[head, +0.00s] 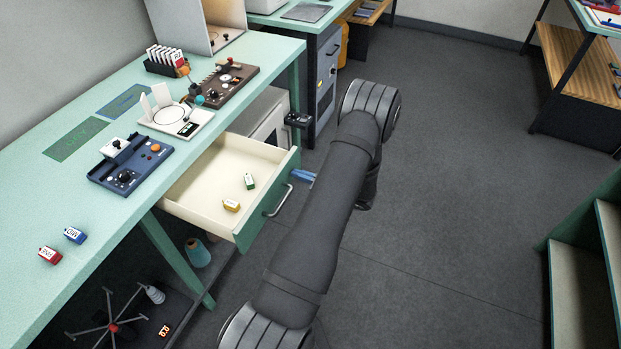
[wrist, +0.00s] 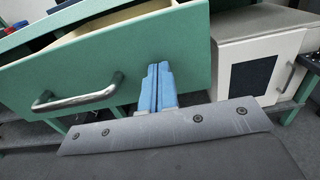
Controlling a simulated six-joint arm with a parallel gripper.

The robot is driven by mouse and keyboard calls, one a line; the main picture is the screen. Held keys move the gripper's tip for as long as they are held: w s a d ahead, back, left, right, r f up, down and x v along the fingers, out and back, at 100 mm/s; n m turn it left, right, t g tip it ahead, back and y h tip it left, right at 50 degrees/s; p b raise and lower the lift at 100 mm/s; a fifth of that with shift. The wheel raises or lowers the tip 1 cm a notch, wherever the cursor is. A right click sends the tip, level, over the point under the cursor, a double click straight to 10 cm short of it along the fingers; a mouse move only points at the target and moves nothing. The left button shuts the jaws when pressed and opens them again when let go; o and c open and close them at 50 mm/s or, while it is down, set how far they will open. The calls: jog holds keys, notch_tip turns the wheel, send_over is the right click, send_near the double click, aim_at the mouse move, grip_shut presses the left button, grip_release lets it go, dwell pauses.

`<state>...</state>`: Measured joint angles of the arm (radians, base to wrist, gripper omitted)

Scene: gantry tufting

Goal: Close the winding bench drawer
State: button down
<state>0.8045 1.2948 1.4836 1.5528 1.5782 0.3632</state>
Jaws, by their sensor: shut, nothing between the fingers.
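The winding bench drawer (head: 212,203) stands pulled out from the green bench (head: 45,185) in the head view. Its inside is cream, and a green tag and a yellow tag lie in it. Its green front (wrist: 200,50) fills much of the wrist view, with a metal handle (wrist: 75,98) at the left. My gripper (wrist: 157,70) is shut and empty, its blue fingertips pointing at the drawer front to the right of the handle. The fingertips look close to the front; I cannot tell whether they touch. In the head view my gripper (head: 303,175) is beside the drawer front, partly hidden by my arm.
The bench top carries a blue device (head: 130,163), a brown device (head: 228,83), a white scale (head: 176,118) and red and blue tags. A white cabinet (wrist: 260,60) stands right of the drawer. The floor (head: 450,180) to the right is clear.

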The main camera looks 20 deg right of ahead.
aim_at(233, 159)
jog(key=shift+w+a, duration=0.1)
dwell(0.3)
jog(key=x, duration=2.6)
jog(key=shift+a+f, duration=0.1)
jog(key=shift+w+a, duration=0.2)
jog(key=shift+w, duration=0.05)
jog(key=shift+w, duration=0.1)
jog(key=shift+s+d, duration=0.35)
jog(key=shift+d, duration=0.1)
jog(key=v, duration=1.3)
jog(key=shift+s+d, duration=0.15)
jog(key=shift+s, duration=0.15)
jog(key=x, duration=1.3)
jog(key=shift+w, duration=0.15)
